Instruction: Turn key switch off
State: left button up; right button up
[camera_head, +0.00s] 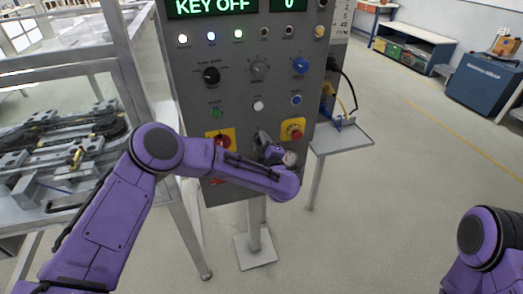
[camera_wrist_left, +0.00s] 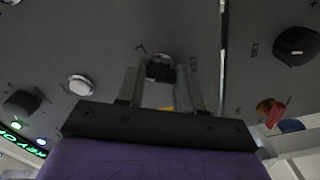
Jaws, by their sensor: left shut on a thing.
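The grey control panel (camera_head: 235,100) stands upright in the head view, and its green display (camera_head: 212,6) reads "KEY OFF". My left gripper (camera_head: 264,138) is at the lower middle of the panel face, between two yellow plates. In the left wrist view, its two fingers (camera_wrist_left: 160,75) are shut on a small dark part at the panel, which I take for the key switch (camera_wrist_left: 160,70). The fingers hide most of it, so its exact angle cannot be told. My right arm shows at the lower right, but its gripper is out of view.
A yellow plate with a red button (camera_head: 220,140) sits left of the gripper, and a yellow plate with a red knob (camera_head: 293,130) sits right. Knobs and buttons fill the panel above. A small side shelf (camera_head: 342,140) juts out right.

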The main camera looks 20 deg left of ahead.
pick_arm(q)
jog(key=shift+f+n+b, duration=0.15)
jog(key=shift+n+b, duration=2.45)
jog(key=shift+b, duration=0.05)
jog(key=o, duration=1)
jog(key=shift+o, duration=0.2)
jog(key=shift+s+d, duration=0.1)
jog(key=b+v, duration=0.2)
jog(key=v, duration=0.8)
jog(key=shift+s, duration=0.2)
jog(key=shift+d, duration=0.15)
